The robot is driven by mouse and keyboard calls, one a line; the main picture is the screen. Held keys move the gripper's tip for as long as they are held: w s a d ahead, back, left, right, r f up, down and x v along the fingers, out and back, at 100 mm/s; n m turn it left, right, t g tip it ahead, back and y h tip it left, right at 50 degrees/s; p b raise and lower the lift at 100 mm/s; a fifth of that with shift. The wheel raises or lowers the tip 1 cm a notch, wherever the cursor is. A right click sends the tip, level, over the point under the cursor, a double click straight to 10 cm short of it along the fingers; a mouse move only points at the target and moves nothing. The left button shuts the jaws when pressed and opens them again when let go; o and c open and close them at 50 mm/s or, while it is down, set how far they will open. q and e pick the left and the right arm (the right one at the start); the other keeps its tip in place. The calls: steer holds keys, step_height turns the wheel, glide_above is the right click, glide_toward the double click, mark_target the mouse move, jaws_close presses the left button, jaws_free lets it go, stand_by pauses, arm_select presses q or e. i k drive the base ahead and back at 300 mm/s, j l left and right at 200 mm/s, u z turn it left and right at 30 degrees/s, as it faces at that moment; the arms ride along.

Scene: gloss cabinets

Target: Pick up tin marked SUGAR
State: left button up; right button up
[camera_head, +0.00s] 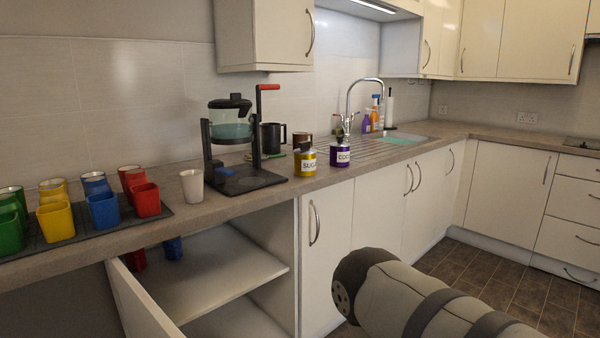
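The tin marked SUGAR (305,160) is yellow with a white label and a dark lid. It stands upright on the worktop, between the coffee maker and a purple tin. Neither of my grippers shows in the head view. A grey link of one of my arms reaches in from the lower right, in front of the cabinets and well short of the tin. Nothing touches the tin and its front is in clear sight.
The purple tin (339,152) stands close to its right. The coffee maker (232,140) with a red-tipped lever is to its left. A white cup (192,186) and a tray (86,236) of coloured cups stand further left. Below, a cabinet door (140,300) hangs open.

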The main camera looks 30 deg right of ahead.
mark_target(305, 164)
steer(key=k+l, duration=0.1)
steer(key=l, duration=0.3)
steer(key=k+l+z, duration=0.1)
steer(key=l, duration=0.3)
steer(key=l+z, duration=0.1)
steer(key=l, duration=0.25)
steer(key=i+l, duration=0.1)
steer(key=l, duration=0.25)
steer(key=i+l+z, duration=0.1)
steer(key=l, duration=0.3)
steer(key=i+l, duration=0.2)
steer(key=l, duration=0.15)
steer(key=i+l+z, duration=0.1)
steer(key=l, duration=0.25)
